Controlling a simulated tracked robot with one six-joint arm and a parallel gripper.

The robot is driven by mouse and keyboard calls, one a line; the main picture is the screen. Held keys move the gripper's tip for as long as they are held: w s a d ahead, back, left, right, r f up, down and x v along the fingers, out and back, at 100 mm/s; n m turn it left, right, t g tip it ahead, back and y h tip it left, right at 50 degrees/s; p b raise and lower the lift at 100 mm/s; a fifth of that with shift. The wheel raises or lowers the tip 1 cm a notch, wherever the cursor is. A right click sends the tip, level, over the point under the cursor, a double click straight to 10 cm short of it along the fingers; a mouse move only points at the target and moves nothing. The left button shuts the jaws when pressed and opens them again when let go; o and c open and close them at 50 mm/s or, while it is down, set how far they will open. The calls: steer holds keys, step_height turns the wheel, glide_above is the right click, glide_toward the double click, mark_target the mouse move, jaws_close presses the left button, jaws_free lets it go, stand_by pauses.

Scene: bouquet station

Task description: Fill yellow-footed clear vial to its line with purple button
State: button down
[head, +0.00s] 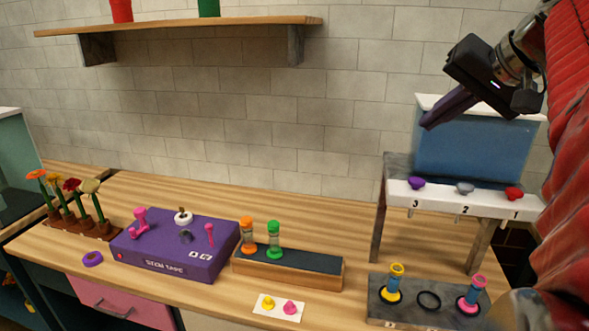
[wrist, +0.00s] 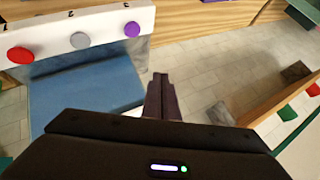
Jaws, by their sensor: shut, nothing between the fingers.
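The yellow-footed vial (head: 393,284) stands upright at the left spot of the grey base plate; its body looks blue, and I cannot make out the level against its line. The purple button (head: 416,182) is at the left end of the white dispenser strip, by the number 3; it also shows in the wrist view (wrist: 132,29). My gripper (head: 428,122) is shut and empty, raised in front of the blue tank, above and apart from the purple button. Its closed fingers also show in the wrist view (wrist: 160,82).
A grey button (head: 465,188) and a red button (head: 514,193) share the strip. A pink-footed vial (head: 471,294) stands right of an empty ring (head: 429,300). Orange and green vials stand on a wooden block (head: 288,270). A purple box (head: 175,245) and flowers (head: 72,205) are left.

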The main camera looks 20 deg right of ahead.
mark_target(422, 183)
steer(key=shift+f, duration=0.1)
steer(key=shift+f, duration=4.3)
steer(key=shift+f, duration=0.15)
steer(key=shift+f, duration=0.25)
steer(key=shift+f, duration=0.55)
steer(key=shift+r, duration=1)
steer(key=shift+r, duration=2.5)
